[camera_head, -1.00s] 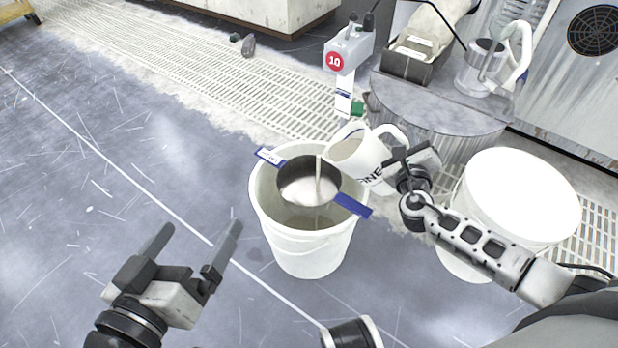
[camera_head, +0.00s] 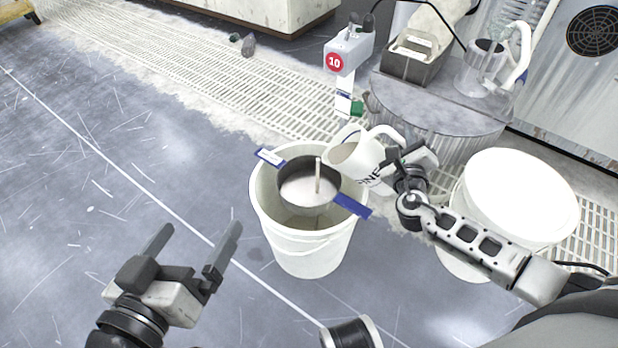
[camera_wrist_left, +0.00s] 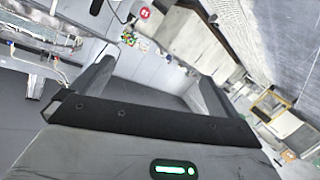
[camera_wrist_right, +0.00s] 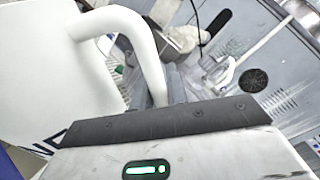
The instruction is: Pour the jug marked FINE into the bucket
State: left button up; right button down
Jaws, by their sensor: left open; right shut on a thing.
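The white jug marked FINE (camera_head: 362,160) is tilted to the left, its lip above the sieve (camera_head: 309,205). My right gripper (camera_head: 398,160) is shut on its handle, which also shows in the right wrist view (camera_wrist_right: 145,45). The sieve has blue handles and rests across the rim of the white bucket (camera_head: 310,252). Pale liquid lies in the sieve, and a short thin stream shows between jug lip and sieve. How much is left in the jug is hidden. My left gripper (camera_head: 197,238) is open and empty, low on the left, apart from the bucket.
Behind, a grey round platen (camera_head: 440,100) bears a clear jug (camera_head: 482,68) with a white handle. A post with a red "10" sign (camera_head: 334,62) stands behind the bucket. The left floor is clear.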

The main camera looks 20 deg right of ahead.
aim_at(386, 132)
pick_arm(q)
jog(key=shift+a+f, duration=0.1)
jog(key=shift+f, duration=0.1)
pick_arm(e)
jog(key=shift+w+a+r, duration=0.15)
jog(key=shift+r, duration=0.2)
pick_arm(q)
jog(key=shift+s+p, duration=0.1)
jog(key=shift+p, duration=0.35)
pick_arm(e)
jog(key=shift+a+r+n, duration=0.15)
jog(key=shift+r+n, duration=0.05)
jog(key=shift+n, duration=0.2)
jog(key=shift+w+a+f+n, duration=0.15)
jog(key=shift+a+f+n, duration=0.05)
jog(key=shift+a+n, duration=0.2)
jog(key=shift+w+a+f+n, duration=0.15)
jog(key=shift+a+n, duration=0.15)
jog(key=shift+n, duration=0.2)
dwell(2.0)
jog(key=shift+w+a, duration=0.1)
jog(key=shift+a, duration=0.05)
dwell(0.4)
